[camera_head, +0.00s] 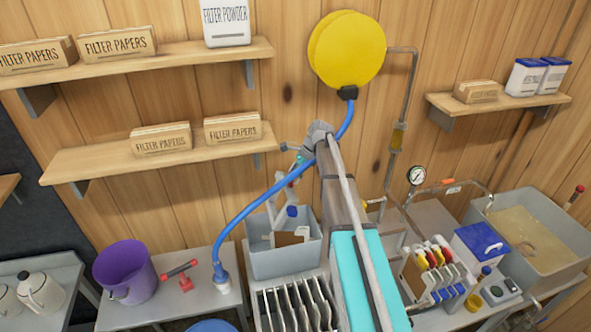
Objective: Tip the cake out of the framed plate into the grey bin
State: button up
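The grey bin (284,263) stands on the bench just left of my arm. A flat brown-and-white piece (290,237) and a blue-topped item (292,211) show inside its opening. I cannot tell whether the brown part is cake or whether the piece is the framed plate. My arm rises in front, and its end bends left and down above the bin. My gripper (277,199) is small there and partly hidden by the blue hose, so its fingers and any hold cannot be made out. A rack of pale upright plates (295,305) stands in front of the bin.
A blue hose (265,198) arcs across the bin from yellow discs (347,50) to the bench. A purple bucket (126,272) and red tool (181,272) are left. Colour-knobbed plates (432,272), a blue-lidded box (482,246) and a grey tank (530,240) are right.

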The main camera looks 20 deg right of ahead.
jog(key=shift+a+r, duration=0.1)
jog(key=shift+r, duration=0.15)
dwell(0.4)
